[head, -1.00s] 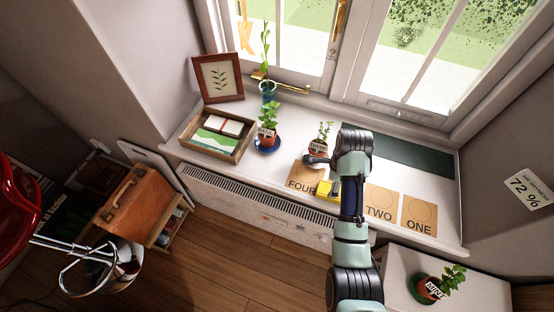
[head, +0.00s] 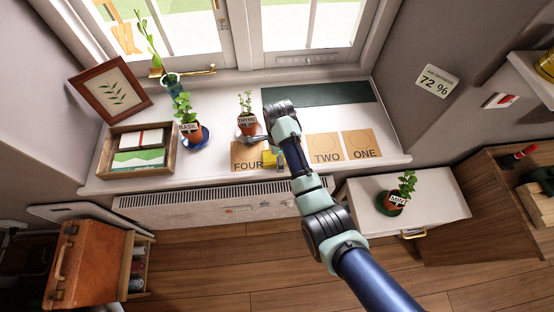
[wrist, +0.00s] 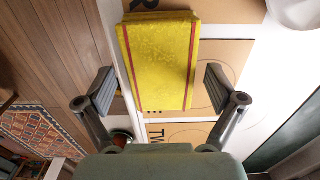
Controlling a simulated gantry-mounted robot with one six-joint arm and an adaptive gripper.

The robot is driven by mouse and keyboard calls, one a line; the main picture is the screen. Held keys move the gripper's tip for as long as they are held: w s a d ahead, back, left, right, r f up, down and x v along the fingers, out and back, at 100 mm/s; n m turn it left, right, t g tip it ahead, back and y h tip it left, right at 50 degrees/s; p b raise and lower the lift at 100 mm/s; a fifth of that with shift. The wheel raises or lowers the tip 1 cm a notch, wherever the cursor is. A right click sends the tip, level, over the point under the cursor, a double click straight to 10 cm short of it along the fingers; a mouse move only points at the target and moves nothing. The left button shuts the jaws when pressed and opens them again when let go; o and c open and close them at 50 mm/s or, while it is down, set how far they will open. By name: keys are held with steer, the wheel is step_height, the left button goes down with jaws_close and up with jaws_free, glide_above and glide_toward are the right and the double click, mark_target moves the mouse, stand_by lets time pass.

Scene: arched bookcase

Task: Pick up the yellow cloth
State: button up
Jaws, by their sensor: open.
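The yellow cloth (wrist: 160,62) has red stripes near its long edges and looks folded into a flat rectangle. In the wrist view it lies between and beyond the fingers of my gripper (wrist: 160,90), which are spread apart with nothing held between them. In the head view the cloth (head: 268,162) is a small yellow patch on the windowsill, beside the card marked FOUR and partly hidden by my arm. I cannot tell how far the fingers are above it.
Cards marked FOUR (head: 247,156), TWO (head: 326,148) and ONE (head: 362,144) lie on the white sill (head: 200,180). A thyme pot (head: 247,124) stands close to my gripper. A basil pot (head: 190,130) and a wooden tray (head: 109,168) are farther left. A mint pot (head: 392,202) stands on a white cabinet.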

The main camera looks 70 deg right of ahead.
steer(key=shift+w+r, duration=0.1)
steer(key=shift+c, duration=0.5)
steer(key=c, duration=1)
steer(key=shift+r, duration=0.1)
steer(key=shift+c, duration=0.2)
step_height(320, 180, up, 20)
steer(key=p, duration=1.2)
